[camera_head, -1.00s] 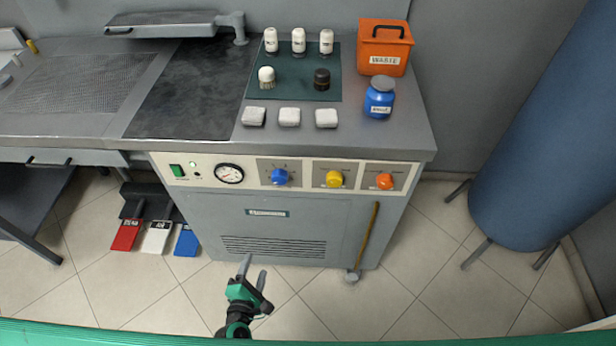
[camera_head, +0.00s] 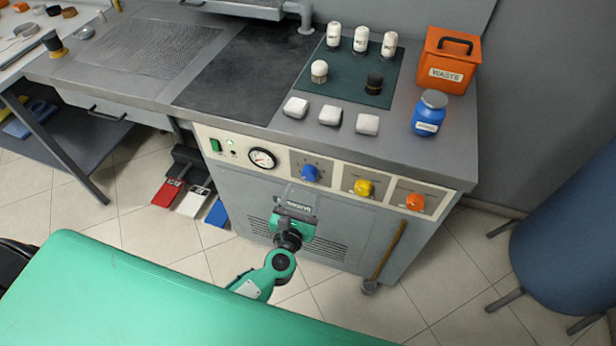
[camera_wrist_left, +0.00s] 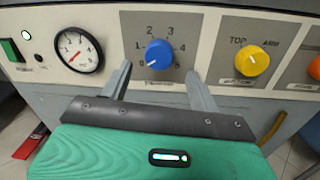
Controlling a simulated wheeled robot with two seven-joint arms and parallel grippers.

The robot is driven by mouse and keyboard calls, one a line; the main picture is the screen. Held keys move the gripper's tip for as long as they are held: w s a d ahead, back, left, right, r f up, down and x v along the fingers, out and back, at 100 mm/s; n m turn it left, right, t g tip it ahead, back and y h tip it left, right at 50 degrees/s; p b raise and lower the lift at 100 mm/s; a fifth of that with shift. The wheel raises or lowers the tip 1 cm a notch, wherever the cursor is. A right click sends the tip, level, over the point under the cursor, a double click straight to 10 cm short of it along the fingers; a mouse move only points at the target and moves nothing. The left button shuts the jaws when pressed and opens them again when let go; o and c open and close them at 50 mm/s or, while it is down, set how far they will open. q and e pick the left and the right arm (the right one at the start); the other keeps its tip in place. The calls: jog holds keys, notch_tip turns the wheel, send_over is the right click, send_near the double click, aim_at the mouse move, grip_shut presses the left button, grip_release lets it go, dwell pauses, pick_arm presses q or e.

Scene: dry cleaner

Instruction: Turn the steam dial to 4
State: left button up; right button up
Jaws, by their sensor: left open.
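The blue dial (camera_head: 310,173) is on the front panel of the press cabinet, between the round gauge and the yellow dial. In the left wrist view the blue dial (camera_wrist_left: 159,54) has numbers 0 to 5 around it, and its white mark points lower left, towards 0. The label below it is too small to read. My left gripper (camera_head: 299,194) is in front of the panel, just below the blue dial. In the wrist view its open fingers (camera_wrist_left: 158,70) stand left and right below the dial, with nothing between them. My right gripper is not in view.
A gauge (camera_head: 262,158), yellow dial (camera_head: 364,187) and orange dial (camera_head: 414,201) share the panel. A green switch (camera_head: 215,145) is at its left. White pads, bottles, a blue jar (camera_head: 429,113) and an orange waste bin (camera_head: 449,60) stand on top. A wooden-handled tool (camera_head: 391,250) leans below.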

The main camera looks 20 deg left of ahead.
aim_at(308, 177)
pick_arm(q)
jog(key=w, duration=0.4)
jog(key=shift+w+a+p, duration=0.1)
jog(key=shift+a+p, duration=0.05)
jog(key=shift+p, duration=0.15)
jog(key=shift+w, duration=0.85)
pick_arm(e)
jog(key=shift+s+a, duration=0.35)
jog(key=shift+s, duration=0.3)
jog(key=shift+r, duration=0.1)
pick_arm(q)
jog(key=c, duration=0.9)
jog(key=shift+c, duration=0.4)
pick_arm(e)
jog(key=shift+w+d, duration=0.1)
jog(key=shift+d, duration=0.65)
